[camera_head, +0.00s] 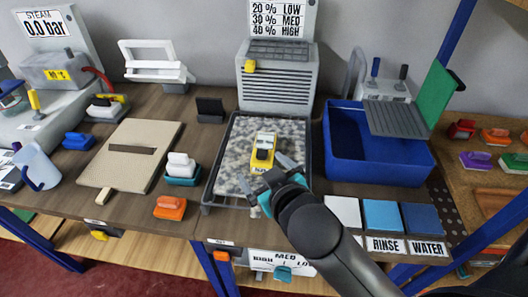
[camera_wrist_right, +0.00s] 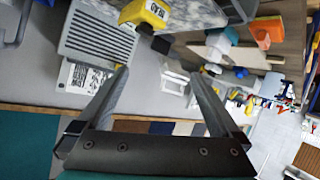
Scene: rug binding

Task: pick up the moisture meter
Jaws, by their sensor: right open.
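The moisture meter (camera_head: 264,150) is a small yellow device with a dark and white top. It lies on the mottled grey rug piece (camera_head: 230,150) in the dark tray (camera_head: 208,195). The open fingers also show in the right wrist view (camera_wrist_right: 162,72). Contact with the meter cannot be made out. My left gripper is out of view.
A grey vented unit (camera_head: 278,85) stands behind the tray. A blue bin (camera_head: 375,160) is to the right. A white-topped teal block (camera_head: 181,168), an orange block (camera_head: 170,207) and a beige board (camera_head: 120,170) lie left. Coloured squares (camera_head: 382,216) lie front right.

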